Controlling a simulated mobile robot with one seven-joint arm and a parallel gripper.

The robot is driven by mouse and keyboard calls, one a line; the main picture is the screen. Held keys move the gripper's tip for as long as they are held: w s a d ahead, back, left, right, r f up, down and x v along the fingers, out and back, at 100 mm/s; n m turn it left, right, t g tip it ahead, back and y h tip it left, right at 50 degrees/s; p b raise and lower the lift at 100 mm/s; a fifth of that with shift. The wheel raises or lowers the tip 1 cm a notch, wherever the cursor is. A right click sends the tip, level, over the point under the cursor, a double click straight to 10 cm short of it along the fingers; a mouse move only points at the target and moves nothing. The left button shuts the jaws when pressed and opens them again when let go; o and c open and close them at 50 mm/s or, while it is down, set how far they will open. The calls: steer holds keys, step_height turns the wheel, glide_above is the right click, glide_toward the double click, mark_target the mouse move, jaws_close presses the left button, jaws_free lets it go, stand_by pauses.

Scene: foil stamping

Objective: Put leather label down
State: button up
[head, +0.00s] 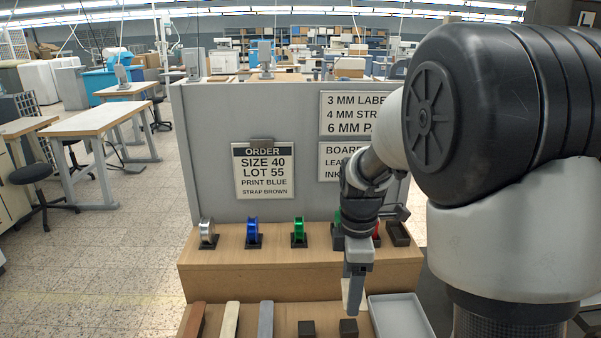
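My gripper (354,300) points down in the head view, above the front right part of the wooden bench (330,311) and just left of a grey tray (402,316). Its fingers are seen nearly edge-on, so I cannot tell whether they are open or shut, or whether they hold anything. I cannot make out a leather label. A brown strip (194,321), a tan strip (230,321) and a grey strip (265,321) lie at the front left. Two dark blocks, one on the left (306,328) and one on the right (348,328), sit near the gripper.
A raised wooden shelf (270,274) carries a silver roll (207,233), a blue roll (252,232), a green roll (298,232) and a dark bin (398,234). Behind stands a grey panel (215,130) with an order sign (263,170) reading size 40, lot 55, print blue, strap brown.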

steer(key=m+p, duration=0.2)
steer(key=m, duration=0.1)
steer(key=shift+d+r, duration=0.1)
steer(key=shift+r, duration=0.15)
steer(key=m+p, duration=0.3)
steer(key=m, duration=0.3)
steer(key=shift+s+d+m, duration=0.1)
steer(key=shift+d+m, duration=0.05)
steer(key=shift+m, duration=0.15)
steer(key=m+p, duration=0.1)
steer(key=m, duration=0.1)
steer(key=m+p, duration=0.1)
steer(key=m, duration=0.2)
steer(key=shift+s+d+f, duration=0.15)
steer(key=shift+s+f, duration=0.05)
steer(key=shift+s+f+m+p, duration=0.15)
steer(key=shift+m+p, duration=0.35)
steer(key=shift+m, duration=0.7)
steer(key=shift+f, duration=0.1)
